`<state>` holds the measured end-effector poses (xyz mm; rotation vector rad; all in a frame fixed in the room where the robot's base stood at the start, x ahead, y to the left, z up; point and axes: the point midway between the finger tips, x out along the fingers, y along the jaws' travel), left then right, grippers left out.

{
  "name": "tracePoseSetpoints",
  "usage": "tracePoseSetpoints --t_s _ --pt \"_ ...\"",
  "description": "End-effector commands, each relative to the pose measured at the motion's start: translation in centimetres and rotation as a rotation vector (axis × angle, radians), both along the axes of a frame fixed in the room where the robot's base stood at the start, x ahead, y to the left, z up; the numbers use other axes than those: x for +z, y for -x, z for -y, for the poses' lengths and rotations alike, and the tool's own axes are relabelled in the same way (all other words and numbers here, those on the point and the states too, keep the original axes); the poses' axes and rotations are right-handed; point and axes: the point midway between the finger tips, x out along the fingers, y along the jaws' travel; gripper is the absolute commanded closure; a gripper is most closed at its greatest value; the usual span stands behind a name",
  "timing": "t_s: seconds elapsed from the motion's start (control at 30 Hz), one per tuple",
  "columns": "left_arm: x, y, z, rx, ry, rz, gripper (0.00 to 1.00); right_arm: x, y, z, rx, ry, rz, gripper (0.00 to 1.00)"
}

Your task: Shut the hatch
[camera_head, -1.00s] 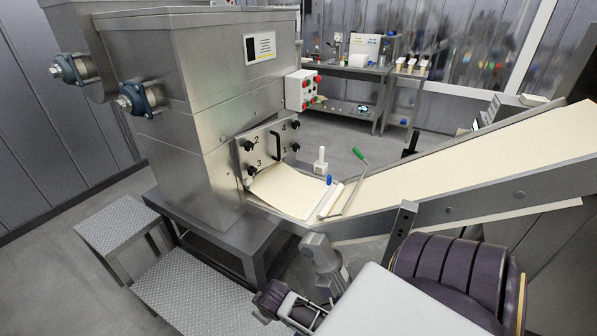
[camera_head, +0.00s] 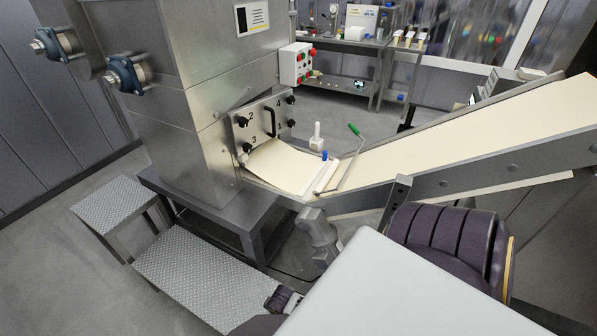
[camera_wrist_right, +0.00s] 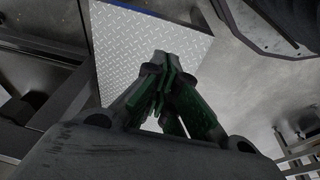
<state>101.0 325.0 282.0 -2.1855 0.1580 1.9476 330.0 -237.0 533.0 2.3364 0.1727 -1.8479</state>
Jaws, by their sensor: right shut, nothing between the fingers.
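The hatch (camera_head: 262,124) is a grey metal plate on the machine's lower side, with a black handle (camera_head: 269,122) and black knobs beside painted numbers. It looks slightly tilted against the housing, and I cannot tell whether it sits flush. The pasta sheet (camera_head: 285,166) lies just below it. My right gripper (camera_wrist_right: 165,68) shows in the right wrist view, shut and empty, with green pads, above a tread-plate step. It is not clearly visible in the head view, and nothing there touches the hatch. My left gripper is not in view.
The steel machine (camera_head: 185,130) stands at left with tread-plate steps (camera_head: 185,275) before it. A conveyor (camera_head: 470,135) slopes up to the right. A green-handled tool (camera_head: 354,130), a white bottle (camera_head: 316,138) and a blue item (camera_head: 325,155) are near the sheet. Shelves stand behind.

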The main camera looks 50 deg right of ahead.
Motion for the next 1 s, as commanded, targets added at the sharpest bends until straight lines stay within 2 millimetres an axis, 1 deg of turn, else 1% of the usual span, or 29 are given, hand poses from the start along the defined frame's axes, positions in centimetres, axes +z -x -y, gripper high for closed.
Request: tracePoseSetpoints --t_s 0.03,0.1,0.37,0.5,0.67,0.8,0.87,1.0 --pt "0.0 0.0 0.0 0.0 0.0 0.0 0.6 -1.4 0.5 0.2 0.001 0.003 -0.009 1.0" --pt "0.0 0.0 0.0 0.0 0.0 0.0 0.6 -3.2 1.1 0.5 0.003 0.005 -0.013 1.0" --pt "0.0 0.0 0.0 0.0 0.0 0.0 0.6 -9.4 4.0 1.7 0.006 0.016 -0.034 1.0" --pt "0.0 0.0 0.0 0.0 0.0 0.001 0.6 -12.4 5.9 2.5 0.009 0.022 -0.044 1.0" --pt "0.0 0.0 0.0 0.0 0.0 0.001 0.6 -15.5 8.3 3.5 0.011 0.028 -0.056 1.0" --pt "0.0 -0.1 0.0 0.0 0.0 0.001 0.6 -18.0 10.8 4.4 0.014 0.033 -0.069 1.0" --pt "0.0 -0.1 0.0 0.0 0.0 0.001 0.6 -19.0 11.9 4.8 0.016 0.035 -0.073 1.0" --pt "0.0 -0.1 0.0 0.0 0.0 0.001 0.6 -21.1 14.6 5.7 0.018 0.041 -0.085 1.0"
